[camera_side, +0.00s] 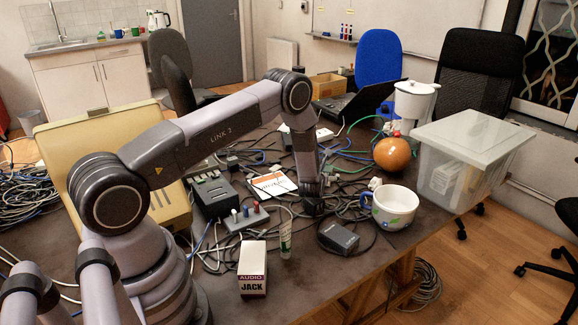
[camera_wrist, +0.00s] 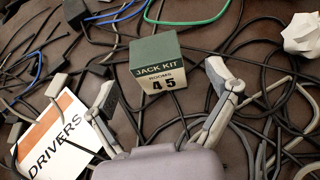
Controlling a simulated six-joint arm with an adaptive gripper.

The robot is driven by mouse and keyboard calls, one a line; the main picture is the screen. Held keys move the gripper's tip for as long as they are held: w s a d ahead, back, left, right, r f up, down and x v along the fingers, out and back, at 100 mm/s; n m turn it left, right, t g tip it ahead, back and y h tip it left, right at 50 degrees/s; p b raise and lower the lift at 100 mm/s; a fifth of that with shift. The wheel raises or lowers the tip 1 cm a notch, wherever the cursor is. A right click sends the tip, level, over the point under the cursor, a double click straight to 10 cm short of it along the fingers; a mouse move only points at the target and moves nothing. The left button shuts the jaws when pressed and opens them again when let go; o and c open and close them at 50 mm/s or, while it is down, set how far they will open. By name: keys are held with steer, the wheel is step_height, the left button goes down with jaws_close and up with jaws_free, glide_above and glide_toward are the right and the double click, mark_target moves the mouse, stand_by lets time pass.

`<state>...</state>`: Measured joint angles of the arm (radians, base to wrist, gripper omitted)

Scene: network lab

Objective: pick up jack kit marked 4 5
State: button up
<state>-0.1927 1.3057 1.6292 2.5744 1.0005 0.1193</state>
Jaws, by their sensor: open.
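The jack kit (camera_wrist: 158,72) is a small box with a green top and a pale front reading JACK KIT, ROOMS, 4 5. It stands among the cables in the wrist view. My gripper (camera_wrist: 163,85) is open, with one finger on each side of the box and gaps showing between. In the side view my gripper (camera_side: 313,204) is low over the tangle of cables at mid-table. I cannot make out the jack kit in the side view; my arm and gripper seem to hide it.
A white DRIVERS packet (camera_wrist: 58,138) lies by the left finger. Cables surround the kit. In the side view, an AUDIO JACK box (camera_side: 253,271), a glue-like tube (camera_side: 285,240), a grey adapter (camera_side: 338,237), a mug (camera_side: 395,207) and a clear bin (camera_side: 470,160) stand around.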

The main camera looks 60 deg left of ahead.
mark_target(325, 171)
steer(key=shift+x, duration=3.15)
steer(key=shift+s+a, duration=0.1)
steer(key=c, duration=1.2)
steer(key=shift+r, duration=0.1)
